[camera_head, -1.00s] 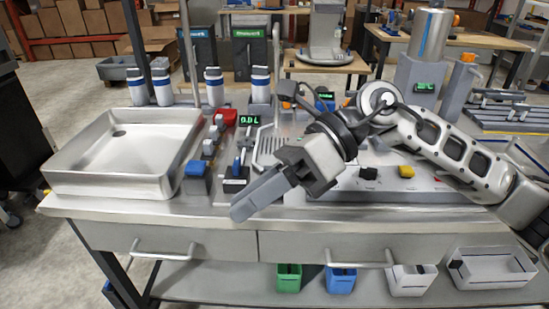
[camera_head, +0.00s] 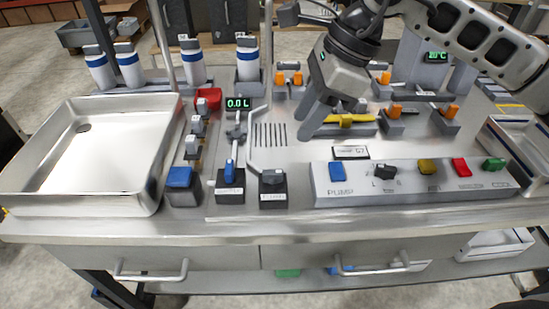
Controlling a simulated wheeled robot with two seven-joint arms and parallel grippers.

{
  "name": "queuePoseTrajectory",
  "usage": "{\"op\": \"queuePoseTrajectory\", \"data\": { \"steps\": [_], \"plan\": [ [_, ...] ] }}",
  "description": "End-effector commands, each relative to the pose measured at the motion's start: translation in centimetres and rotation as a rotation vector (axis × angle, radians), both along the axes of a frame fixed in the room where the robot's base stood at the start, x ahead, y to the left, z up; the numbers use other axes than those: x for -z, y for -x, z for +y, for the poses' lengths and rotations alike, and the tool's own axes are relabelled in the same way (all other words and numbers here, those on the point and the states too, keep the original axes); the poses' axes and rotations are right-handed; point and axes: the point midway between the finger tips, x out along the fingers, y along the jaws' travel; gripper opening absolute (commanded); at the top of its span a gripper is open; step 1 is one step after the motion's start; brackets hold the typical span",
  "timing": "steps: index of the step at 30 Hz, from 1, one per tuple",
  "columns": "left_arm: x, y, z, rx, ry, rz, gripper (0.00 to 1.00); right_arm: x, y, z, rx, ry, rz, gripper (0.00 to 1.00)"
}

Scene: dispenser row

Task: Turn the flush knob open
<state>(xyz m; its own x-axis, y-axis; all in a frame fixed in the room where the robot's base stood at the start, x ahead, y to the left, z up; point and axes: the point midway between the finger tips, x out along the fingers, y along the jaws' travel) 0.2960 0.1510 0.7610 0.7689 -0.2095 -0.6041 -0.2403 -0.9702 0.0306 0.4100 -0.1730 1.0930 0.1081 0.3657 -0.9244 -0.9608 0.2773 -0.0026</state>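A black knob (camera_head: 272,180) sits on a dark block with a small white label near the front of the steel bench. The label is too small to read surely; it seems to be the flush knob. Its handle is short, and I cannot tell its setting. My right gripper (camera_head: 308,128) hangs above the bench, behind and to the right of the knob, apart from it and pointing down. Its fingers overlap from this side, so its opening is unclear. Nothing shows held in it. My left gripper is not in view.
A blue-handled valve (camera_head: 229,172) stands just left of the knob. A panel (camera_head: 405,193) with coloured buttons is to its right. A yellow lever (camera_head: 350,120) lies near my gripper. A steel sink (camera_head: 85,160) is at the left; a 0.0 L display (camera_head: 238,104) is behind.

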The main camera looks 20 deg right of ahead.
Motion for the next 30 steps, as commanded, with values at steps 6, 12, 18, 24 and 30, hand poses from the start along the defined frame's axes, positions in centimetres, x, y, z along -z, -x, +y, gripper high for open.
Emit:
{"op": "queuePoseTrajectory", "data": {
  "steps": [6, 12, 18, 24, 30],
  "plan": [
    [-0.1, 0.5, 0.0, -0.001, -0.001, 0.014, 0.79, 4.5, -0.4, 1.9, -0.004, -0.001, 0.006, 0.35],
    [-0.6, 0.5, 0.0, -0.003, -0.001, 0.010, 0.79, 8.2, -0.8, 3.4, -0.003, -0.001, 0.005, 0.35],
    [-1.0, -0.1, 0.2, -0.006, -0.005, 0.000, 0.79, 10.4, -1.1, 4.2, -0.002, -0.002, 0.002, 0.35],
    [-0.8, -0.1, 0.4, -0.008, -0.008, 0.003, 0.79, 11.1, -1.2, 4.5, -0.002, -0.003, 0.001, 0.35],
    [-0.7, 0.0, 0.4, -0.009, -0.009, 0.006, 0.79, 11.1, -1.2, 4.5, -0.002, -0.003, 0.001, 0.35]
  ]
}}
